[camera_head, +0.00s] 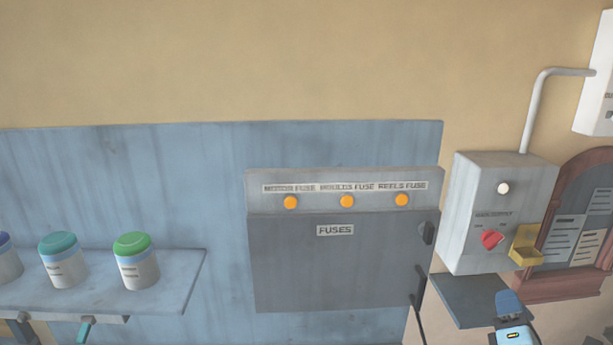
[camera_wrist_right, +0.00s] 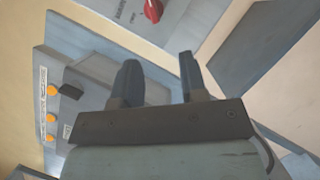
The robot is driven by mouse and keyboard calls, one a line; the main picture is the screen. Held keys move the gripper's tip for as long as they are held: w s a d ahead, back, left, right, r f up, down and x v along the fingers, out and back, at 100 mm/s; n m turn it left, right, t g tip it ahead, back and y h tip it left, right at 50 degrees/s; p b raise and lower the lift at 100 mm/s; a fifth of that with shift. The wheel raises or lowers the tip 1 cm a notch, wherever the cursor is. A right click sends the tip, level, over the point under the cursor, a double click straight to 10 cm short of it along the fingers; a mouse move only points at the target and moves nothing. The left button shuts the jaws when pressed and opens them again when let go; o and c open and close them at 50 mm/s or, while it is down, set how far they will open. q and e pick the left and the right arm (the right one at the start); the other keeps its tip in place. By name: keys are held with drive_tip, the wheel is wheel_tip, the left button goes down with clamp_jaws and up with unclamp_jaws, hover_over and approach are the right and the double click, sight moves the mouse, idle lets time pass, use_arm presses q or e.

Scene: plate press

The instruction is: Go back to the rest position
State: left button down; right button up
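My right gripper (camera_head: 508,299) shows at the bottom right of the head view, in front of the small dark shelf under the main supply box. The right wrist view shows its two fingers (camera_wrist_right: 160,75) apart with nothing between them. The grey main supply box (camera_head: 478,200) with a red knob (camera_head: 491,238) is above the gripper in the head view. The knob also shows at the top of the right wrist view (camera_wrist_right: 153,10). I do not see my left gripper in either view.
A grey fuse box (camera_head: 335,265) with three orange lamps and a dark side knob (camera_head: 427,233) is on the wall. Jars with blue, teal and green (camera_head: 132,243) lids stand on a left shelf (camera_head: 180,285). A yellow holder (camera_head: 525,246) and a wooden notice board (camera_head: 560,288) are at right.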

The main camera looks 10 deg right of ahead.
drive_tip(key=s+a+f+m+g+y, duration=0.1)
drive_tip(key=s+a+f+m+g, duration=0.25)
drive_tip(key=f+m, duration=0.25)
drive_tip(key=s+a+f+m+g+y, duration=0.2)
drive_tip(key=s+a+f+m+g, duration=0.1)
drive_tip(key=s+f+m+g, duration=0.3)
drive_tip(key=s+a+f+m+g+y, duration=0.6)
drive_tip(key=s+a, duration=0.5)
drive_tip(key=a, duration=0.1)
drive_tip(key=w+a+f+t, duration=0.1)
drive_tip(key=w+f+t, duration=0.1)
drive_tip(key=f, duration=0.2)
drive_tip(key=w+a+f+t+y, duration=0.1)
drive_tip(key=w+a+f+t, duration=0.1)
drive_tip(key=f, duration=0.2)
drive_tip(key=w+a+f+t+y, duration=0.1)
drive_tip(key=w+a+f+t, duration=0.1)
drive_tip(key=f, duration=0.2)
drive_tip(key=shift+a+f+t, duration=0.15)
drive_tip(key=shift+a+t, duration=0.1)
drive_tip(key=shift+a+f+n+t, duration=0.3)
drive_tip(key=shift+a+f+t, duration=0.05)
drive_tip(key=shift+f+t, duration=0.2)
